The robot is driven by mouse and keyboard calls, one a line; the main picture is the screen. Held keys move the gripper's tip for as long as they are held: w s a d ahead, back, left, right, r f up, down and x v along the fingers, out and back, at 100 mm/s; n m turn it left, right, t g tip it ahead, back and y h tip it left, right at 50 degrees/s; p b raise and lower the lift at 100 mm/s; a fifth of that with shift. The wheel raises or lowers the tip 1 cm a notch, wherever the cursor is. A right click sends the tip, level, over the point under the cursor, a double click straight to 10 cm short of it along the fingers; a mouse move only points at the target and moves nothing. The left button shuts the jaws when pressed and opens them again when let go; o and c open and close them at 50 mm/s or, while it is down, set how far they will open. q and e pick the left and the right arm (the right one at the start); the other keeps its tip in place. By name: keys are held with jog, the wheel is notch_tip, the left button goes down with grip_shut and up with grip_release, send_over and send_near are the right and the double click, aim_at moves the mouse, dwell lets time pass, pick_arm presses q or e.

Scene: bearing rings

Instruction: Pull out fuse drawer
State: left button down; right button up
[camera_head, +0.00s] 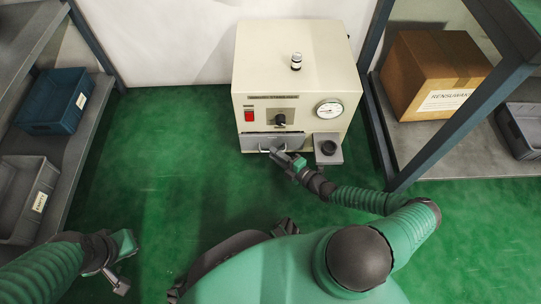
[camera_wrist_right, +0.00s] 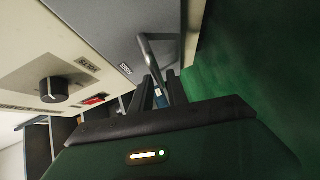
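The fuse drawer (camera_head: 258,141) is a grey front low on the cream machine; in the right wrist view its grey face (camera_wrist_right: 115,40) carries a label reading FUSES. Its metal bar handle (camera_wrist_right: 150,52) stands out from the face. My right gripper (camera_head: 276,154) is at the handle, in front of the drawer. In the wrist view its dark fingers (camera_wrist_right: 161,80) lie close on either side of the handle's end; whether they press on it is unclear. My left gripper (camera_head: 119,284) is low at the left, away from the machine, its finger gap unclear.
The machine (camera_head: 290,65) has a red switch (camera_head: 249,115), a black knob (camera_head: 280,119), a gauge (camera_head: 328,109) and a side ledge with a black cup (camera_head: 328,147). Shelves with bins (camera_head: 62,100) stand left; a shelf with a cardboard box (camera_head: 425,70) stands right. Green floor between is clear.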

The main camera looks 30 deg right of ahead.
jog(key=shift+b+x, duration=0.35)
jog(key=shift+x, duration=0.85)
jog(key=shift+w, duration=0.2)
grip_shut()
jog(key=shift+s+f, duration=0.1)
